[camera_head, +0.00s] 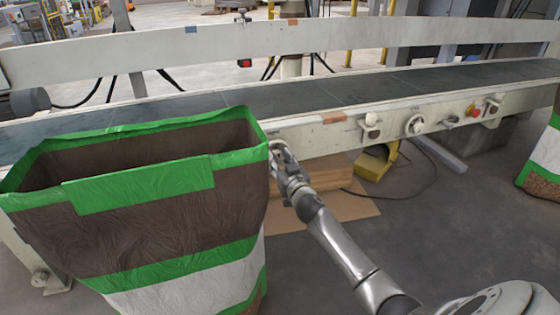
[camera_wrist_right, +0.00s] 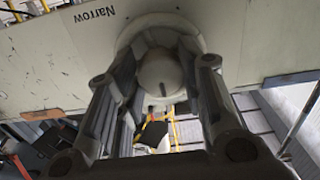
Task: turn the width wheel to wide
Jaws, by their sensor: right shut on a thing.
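The width wheel is a pale round knob (camera_wrist_right: 160,72) on the conveyor's side panel, with a round plate behind it in the right wrist view. The word "Narrow" appears upside down on the panel to its upper left. My right gripper (camera_wrist_right: 165,90) has its fingers on either side of the knob and is shut on it. In the head view my right gripper (camera_head: 282,158) reaches the front panel just right of the big bag, whose edge is close to it. The wheel is mostly hidden there. My left gripper is not in view.
A large open brown, green and white bag (camera_head: 150,225) stands at the left, before the conveyor belt (camera_head: 300,97). Other controls, including a round dial (camera_head: 415,125) and a red button (camera_head: 473,112), sit further right. Another bag (camera_head: 545,160) stands at the right edge.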

